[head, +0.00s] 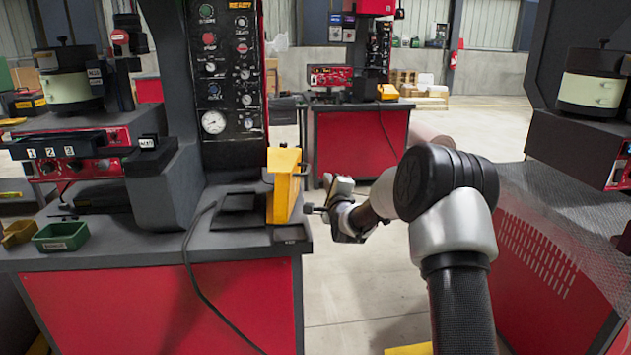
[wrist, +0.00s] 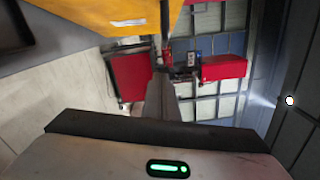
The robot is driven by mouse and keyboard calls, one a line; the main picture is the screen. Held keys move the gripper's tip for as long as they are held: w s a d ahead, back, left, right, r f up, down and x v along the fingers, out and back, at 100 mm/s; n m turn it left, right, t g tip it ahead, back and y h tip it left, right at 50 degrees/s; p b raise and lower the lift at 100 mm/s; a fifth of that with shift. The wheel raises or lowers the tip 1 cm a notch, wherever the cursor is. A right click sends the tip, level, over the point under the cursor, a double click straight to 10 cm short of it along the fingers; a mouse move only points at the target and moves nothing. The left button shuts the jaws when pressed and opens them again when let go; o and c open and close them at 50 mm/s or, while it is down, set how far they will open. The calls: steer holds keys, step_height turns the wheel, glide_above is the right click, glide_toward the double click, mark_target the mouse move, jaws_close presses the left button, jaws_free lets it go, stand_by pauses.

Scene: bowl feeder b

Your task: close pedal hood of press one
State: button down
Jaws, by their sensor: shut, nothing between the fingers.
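The yellow pedal hood (head: 284,186) stands upright at the right front corner of the press table on the left, with a dark flat pedal base (head: 238,201) uncovered to its left. My gripper (head: 312,210) is shut and empty, just right of the hood near its lower part. In the wrist view the hood (wrist: 110,14) fills the upper left, close to my shut fingers (wrist: 162,97). I cannot tell whether the fingers touch it.
A black cable (head: 188,262) hangs over the table front. A green bin (head: 61,236) sits at the table's left. Another press (head: 580,150) with a mesh guard (head: 560,215) stands on the right. Open floor (head: 370,285) lies between the two machines.

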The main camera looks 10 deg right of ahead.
steer(key=a, duration=0.2)
steer(key=w+a+r, duration=0.1)
steer(key=shift+a, duration=0.4)
steer(key=shift+a+r, duration=0.1)
steer(key=shift+r, duration=0.05)
